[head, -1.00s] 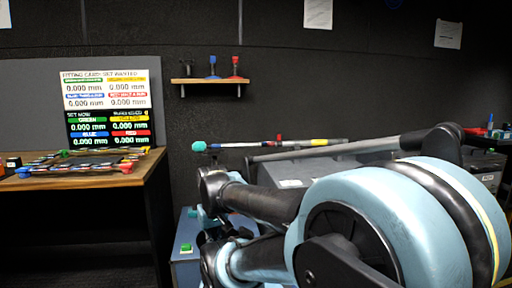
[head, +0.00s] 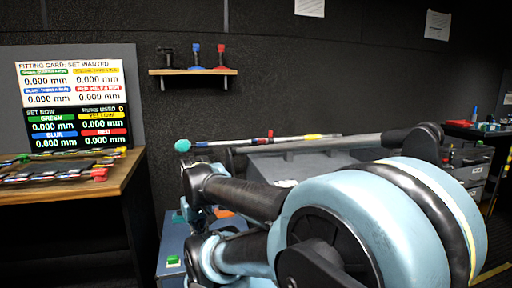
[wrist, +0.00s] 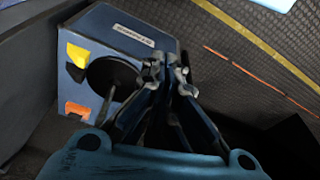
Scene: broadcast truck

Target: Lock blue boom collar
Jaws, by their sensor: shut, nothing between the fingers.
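A boom pole (head: 240,142) lies nearly level behind my arm in the head view, with a teal end (head: 182,146) at its left. A small blue band (head: 201,144) sits just right of that end; whether it is locked is too small to tell. A red piece (head: 270,134) and a yellow band (head: 312,137) are further right along the pole. My gripper (wrist: 174,78) is shut and empty in the wrist view, over or near a blue box (wrist: 130,30) with a round dark opening. No pole shows in the wrist view.
A fitting card board (head: 75,105) reads 0.000 mm throughout and stands behind a wooden table (head: 130,170) at left. A small wall shelf (head: 175,72) holds blue and red items. A green button (head: 173,261) is on a blue box low down. A grey case (head: 275,165) is behind my arm.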

